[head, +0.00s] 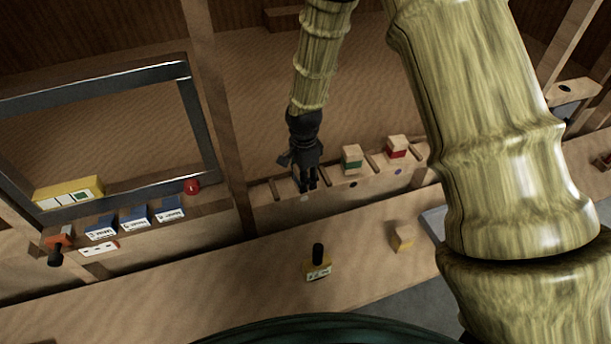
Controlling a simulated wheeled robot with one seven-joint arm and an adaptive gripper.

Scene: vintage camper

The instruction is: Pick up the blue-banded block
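My gripper (306,186) is black and points down at the left section of a wooden rack. Its fingertips look close together. I cannot tell whether anything is between them. No blue band shows clearly on any block; the blue-banded block may be hidden behind my gripper. A block with a green band (352,159) stands in the rack just right of my gripper. A block with a red band (397,147) stands farther right.
The wooden rack (375,185) has dividers and coloured dots on its front. A pale block (402,237) and a black-handled item (318,263) sit on the lower bench. Blue labelled boxes (135,217), a red knob (192,187) and a yellow box (70,192) are at left.

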